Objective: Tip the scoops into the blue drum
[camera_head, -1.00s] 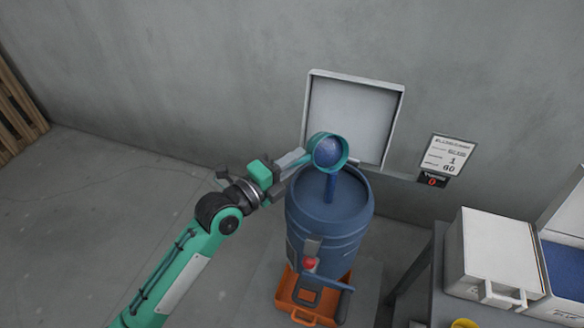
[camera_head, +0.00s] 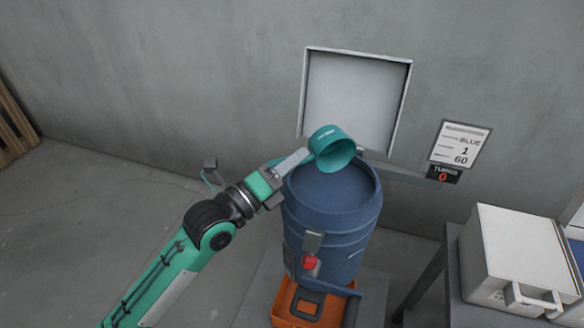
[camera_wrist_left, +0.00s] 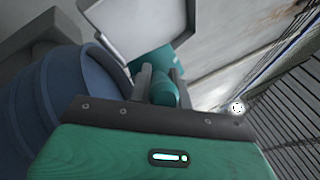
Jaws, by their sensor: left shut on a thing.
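The blue drum (camera_head: 330,225) stands upright in the middle of the head view, with its top recessed inside the rim. My left gripper (camera_head: 287,166) is shut on the teal scoop (camera_head: 333,143), beside and just above the drum's far left rim. The scoop is tilted, its mouth facing down over the drum top, and its inside looks empty. In the left wrist view the scoop (camera_wrist_left: 152,60) shows beyond my fingers, and the drum (camera_wrist_left: 50,105) is at the left. My right gripper is not in view.
A raised square white lid (camera_head: 355,100) stands behind the drum. An orange base (camera_head: 290,303) and a red knob (camera_head: 310,262) are at its front. A white box (camera_head: 510,255) sits on a table at right.

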